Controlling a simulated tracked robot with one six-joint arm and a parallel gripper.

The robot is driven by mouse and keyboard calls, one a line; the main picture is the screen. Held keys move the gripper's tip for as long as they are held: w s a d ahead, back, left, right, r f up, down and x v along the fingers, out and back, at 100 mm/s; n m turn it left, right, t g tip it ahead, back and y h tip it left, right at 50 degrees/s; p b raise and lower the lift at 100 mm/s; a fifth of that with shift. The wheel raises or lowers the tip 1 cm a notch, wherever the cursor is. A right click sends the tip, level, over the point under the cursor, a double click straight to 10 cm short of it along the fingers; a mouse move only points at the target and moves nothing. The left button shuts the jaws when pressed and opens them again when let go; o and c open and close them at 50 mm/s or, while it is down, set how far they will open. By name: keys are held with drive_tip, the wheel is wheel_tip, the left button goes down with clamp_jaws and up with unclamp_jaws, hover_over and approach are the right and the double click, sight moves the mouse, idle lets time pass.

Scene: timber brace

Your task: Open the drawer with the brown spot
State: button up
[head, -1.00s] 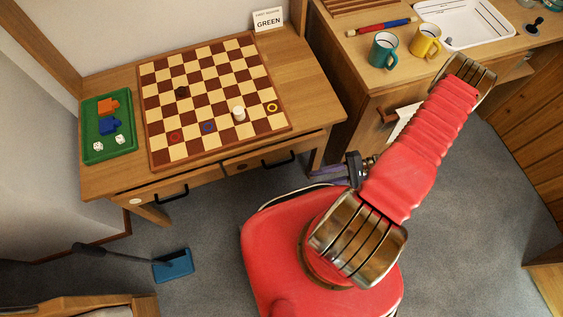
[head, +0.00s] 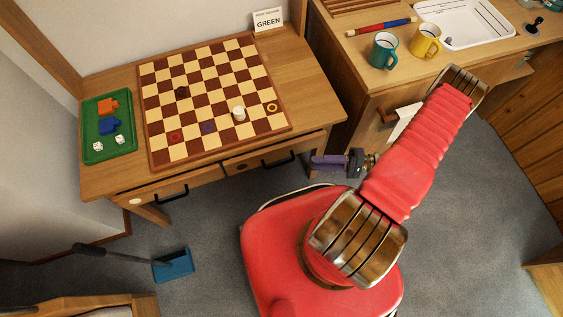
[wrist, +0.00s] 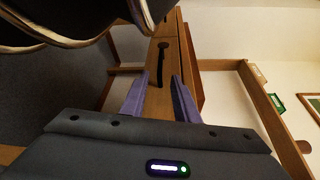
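The desk has two drawers side by side under its top. The right drawer (head: 246,167) has a small dark brown spot (head: 228,168) at its left and a black bar handle (head: 279,161); it looks shut. The left drawer (head: 185,181) has a pale spot (head: 135,201) and a black handle (head: 172,195). My gripper (head: 314,162) is to the right of the right drawer's handle, pointing left, apart from it. In the wrist view its purple fingers (wrist: 160,80) are open, with a black handle (wrist: 160,62) showing ahead between them.
The desk top (head: 312,90) holds a checkerboard (head: 190,60) with several pieces, a green tray (head: 92,150) and a GREEN card (head: 268,19). A counter with teal (head: 383,52) and yellow mugs (head: 425,42) stands right. A blue dustpan (head: 174,265) lies on the floor.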

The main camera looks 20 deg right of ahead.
sight(281, 163)
drive_tip(key=x, duration=1.3)
drive_tip(key=shift+w+a, duration=0.1)
drive_tip(key=shift+a, duration=0.3)
clamp_jaws()
idle(0.5)
